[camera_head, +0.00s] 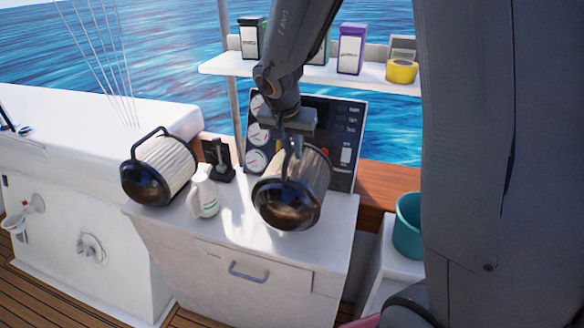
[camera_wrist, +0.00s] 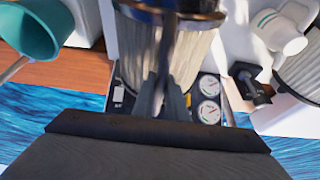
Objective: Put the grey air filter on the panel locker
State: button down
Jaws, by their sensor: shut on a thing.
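A pleated air filter (camera_head: 314,172) with dark end caps and a dark handle hangs from my gripper (camera_head: 293,137); it looks greyer than the other filter. My gripper is shut on its handle, and the wrist view shows the fingers (camera_wrist: 172,105) against the filter (camera_wrist: 195,58). The white panel locker (camera_head: 215,265) is below, with a dark gauge panel (camera_head: 345,125) at its back. The filter is over the locker's top; I cannot tell whether it touches. A second, whiter filter (camera_head: 168,165) with black caps lies at the top's left end.
A white jug (camera_head: 203,193) and a small black device (camera_head: 218,160) stand left of the held filter. A shelf (camera_head: 320,72) with boxes and a yellow tin (camera_head: 401,71) is behind. A teal bucket (camera_head: 408,228) stands right. The locker top's front right looks clear.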

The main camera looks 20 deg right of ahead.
aim_at(293, 161)
jog(key=shift+f+b, duration=0.35)
jog(key=shift+f, duration=1.85)
jog(key=c, duration=1.8)
grip_release()
jog(key=shift+o, duration=0.2)
